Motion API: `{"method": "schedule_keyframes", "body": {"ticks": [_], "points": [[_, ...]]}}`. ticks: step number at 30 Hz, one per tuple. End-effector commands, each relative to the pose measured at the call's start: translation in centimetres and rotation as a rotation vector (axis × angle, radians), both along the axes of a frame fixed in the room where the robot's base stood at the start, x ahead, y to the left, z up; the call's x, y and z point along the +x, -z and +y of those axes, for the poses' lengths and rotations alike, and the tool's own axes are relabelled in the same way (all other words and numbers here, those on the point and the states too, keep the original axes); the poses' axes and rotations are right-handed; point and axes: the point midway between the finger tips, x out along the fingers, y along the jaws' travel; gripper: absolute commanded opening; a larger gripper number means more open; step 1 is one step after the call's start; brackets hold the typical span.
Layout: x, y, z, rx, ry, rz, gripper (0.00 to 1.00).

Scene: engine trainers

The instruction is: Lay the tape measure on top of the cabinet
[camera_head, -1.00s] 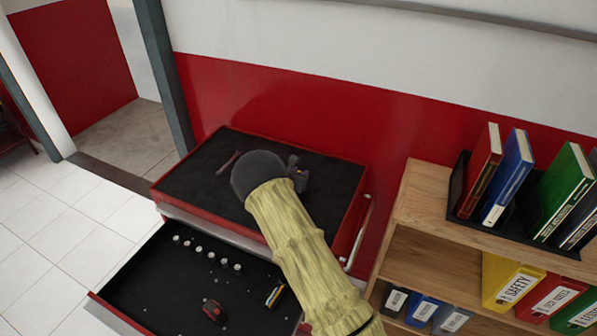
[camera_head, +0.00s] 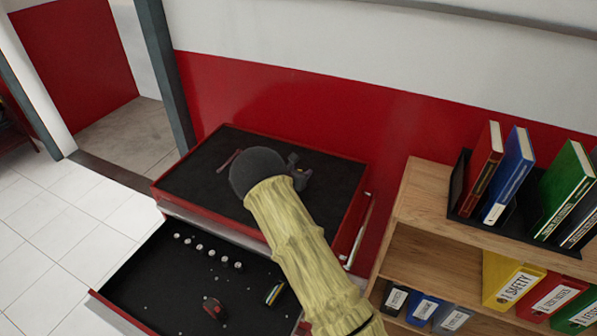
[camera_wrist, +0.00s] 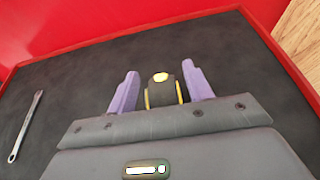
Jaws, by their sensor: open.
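The tape measure (camera_wrist: 161,88), black with yellow edges and a yellow spot, shows in the wrist view over the cabinet's black top. It sits between the two purple fingers of my gripper (camera_wrist: 162,71), which are open with a gap on each side of it. It seems to rest on the top, though its lower part is hidden behind the gripper body. The red cabinet (camera_head: 190,189) has a black top with a raised red rim; the rim also shows in the wrist view (camera_wrist: 130,33). In the head view my arm hides the tape measure.
A wrench (camera_wrist: 25,127) lies left of my gripper on the cabinet top. The open drawer (camera_head: 150,285) below holds several small white pieces, a red-black item (camera_head: 213,308) and a yellow-dark item (camera_head: 274,294). A wooden shelf (camera_head: 425,205) with books and binders stands at right.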

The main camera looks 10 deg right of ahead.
Motion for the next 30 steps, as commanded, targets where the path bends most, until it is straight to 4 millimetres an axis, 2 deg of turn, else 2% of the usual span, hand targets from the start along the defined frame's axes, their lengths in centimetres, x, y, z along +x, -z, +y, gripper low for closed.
{"method": "schedule_keyframes", "body": {"ticks": [13,18,30], "points": [[-6.1,-2.8,4.6,0.002,-0.003,-0.001,0.51],[-7.9,-3.9,5.9,0.001,-0.003,-0.001,0.51],[-8.5,-4.3,6.2,0.000,-0.001,0.000,0.51]]}}
